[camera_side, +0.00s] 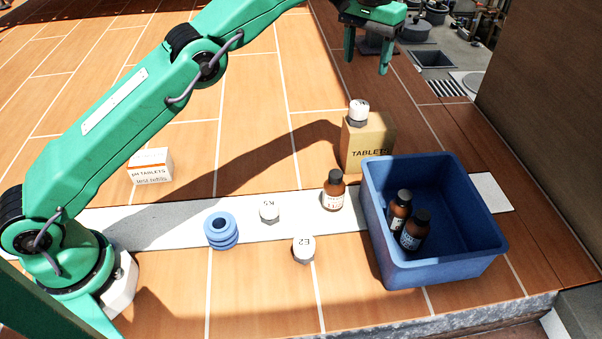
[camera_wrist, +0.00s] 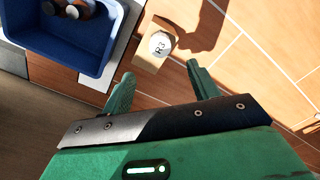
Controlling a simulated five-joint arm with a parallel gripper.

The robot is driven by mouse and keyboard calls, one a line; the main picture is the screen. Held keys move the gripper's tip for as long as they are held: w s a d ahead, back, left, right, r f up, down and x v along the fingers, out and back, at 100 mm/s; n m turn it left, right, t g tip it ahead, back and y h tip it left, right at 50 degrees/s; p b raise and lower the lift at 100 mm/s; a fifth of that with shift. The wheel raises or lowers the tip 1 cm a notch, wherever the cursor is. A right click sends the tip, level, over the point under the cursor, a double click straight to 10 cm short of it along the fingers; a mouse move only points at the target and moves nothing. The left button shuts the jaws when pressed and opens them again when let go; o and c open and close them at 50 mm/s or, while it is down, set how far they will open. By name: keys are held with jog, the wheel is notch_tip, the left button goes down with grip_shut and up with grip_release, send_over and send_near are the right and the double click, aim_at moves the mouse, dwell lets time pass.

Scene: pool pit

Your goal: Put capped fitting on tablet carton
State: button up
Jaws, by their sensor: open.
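A capped fitting (camera_side: 358,112) with a white cap and dark lower part stands upright on top of the brown tablet carton (camera_side: 367,148). In the wrist view the fitting (camera_wrist: 160,45) shows its cap marked R3, with the carton (camera_wrist: 150,68) under it. My gripper (camera_side: 368,62) is open and empty, above and apart from the fitting. In the wrist view the gripper's two fingers (camera_wrist: 162,82) are spread, with the fitting beyond their tips. Two more capped fittings, marked K5 (camera_side: 269,212) and E2 (camera_side: 303,249), stand on the deck side.
A blue bin (camera_side: 450,272) with two brown bottles (camera_side: 414,230) stands right of the carton. Another brown bottle (camera_side: 334,190), a blue ribbed part (camera_side: 221,231) and a small white tablets box (camera_side: 150,166) stand to the left. Wooden deck between them is clear.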

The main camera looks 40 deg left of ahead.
jog(key=s+a+r+t, duration=0.3)
jog(key=s+a+r, duration=0.8)
jog(key=s+a, duration=0.2)
jog(key=s+a+f+t, duration=0.1)
jog(key=s+a+f, duration=0.1)
jog(key=s+f, duration=0.2)
jog(key=s+a+f, duration=0.3)
jog(key=s+f, duration=0.1)
jog(key=s, duration=0.7)
jog(key=s+a+f+t, duration=0.1)
jog(key=s+a+f, duration=0.1)
jog(key=s+f, duration=0.3)
jog(key=s, duration=0.3)
jog(key=shift+a+t, duration=0.25)
jog(key=shift+t, duration=0.05)
